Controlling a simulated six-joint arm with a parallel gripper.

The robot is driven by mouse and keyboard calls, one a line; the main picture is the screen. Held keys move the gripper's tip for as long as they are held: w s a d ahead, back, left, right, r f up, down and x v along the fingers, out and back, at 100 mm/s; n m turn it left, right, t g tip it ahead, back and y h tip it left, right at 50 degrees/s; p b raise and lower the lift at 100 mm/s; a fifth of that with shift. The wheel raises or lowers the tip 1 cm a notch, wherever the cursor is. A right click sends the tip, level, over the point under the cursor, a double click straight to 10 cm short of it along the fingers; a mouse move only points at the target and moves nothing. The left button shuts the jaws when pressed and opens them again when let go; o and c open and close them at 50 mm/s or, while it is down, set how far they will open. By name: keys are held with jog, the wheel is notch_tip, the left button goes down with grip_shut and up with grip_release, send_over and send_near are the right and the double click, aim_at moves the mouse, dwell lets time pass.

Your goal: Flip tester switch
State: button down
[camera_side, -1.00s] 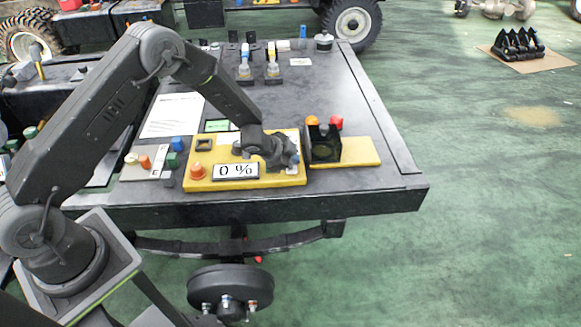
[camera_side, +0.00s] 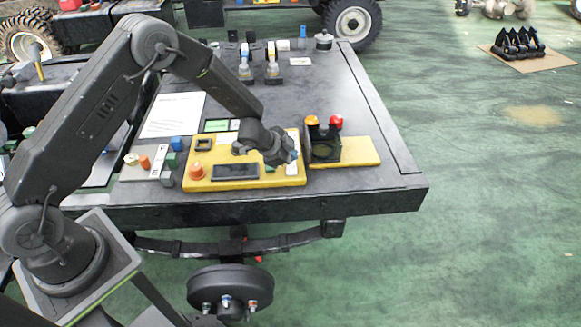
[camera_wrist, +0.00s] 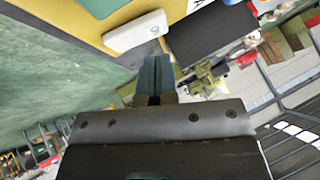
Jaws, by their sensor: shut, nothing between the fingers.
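The yellow tester board (camera_side: 222,186) lies on the dark bench, with an orange button (camera_side: 197,171) at its left. Its display (camera_side: 236,171) is dark and blank. In the wrist view a white rocker-like piece (camera_wrist: 135,32), which looks like the switch, sits on the yellow board beside the dark display (camera_wrist: 208,40). My gripper (camera_side: 294,157) is over the right part of the board. In the wrist view its fingers (camera_wrist: 154,62) are together and empty, close to the white piece. I cannot tell whether they touch it. The gripper hides part of the board in the side view.
Right of the gripper stands a black holder (camera_side: 325,150) on a yellow plate (camera_side: 362,152), with orange and red knobs (camera_side: 336,122) behind. A paper sheet (camera_side: 173,114) and small coloured blocks (camera_side: 177,143) lie to the left. The bench's right side is clear.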

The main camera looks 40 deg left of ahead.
jog(key=shift+w+a+r, duration=0.1)
jog(key=shift+r, duration=0.75)
jog(key=shift+w+a+r, duration=0.1)
jog(key=shift+r, duration=0.75)
jog(key=shift+r, duration=0.25)
jog(key=s+a+r+n+y, duration=0.1)
jog(key=s+r+n+y, duration=0.1)
jog(key=s+r, duration=0.35)
jog(key=s+a+r+n+t+y, duration=0.1)
jog(key=s+a+r+n, duration=0.1)
jog(key=r, duration=0.7)
jog(key=s+a+r+n+y, duration=0.1)
jog(key=s+r+n+y, duration=0.15)
jog(key=r, duration=0.45)
jog(key=s+d+r+n+g+h, duration=0.1)
jog(key=s+d+r+n, duration=0.1)
jog(key=s, duration=1)
jog(key=s+d+r+n+g+h, duration=0.2)
jog(key=s+r, duration=0.1)
jog(key=s, duration=1)
jog(key=shift+r, duration=0.25)
jog(key=shift+d, duration=0.1)
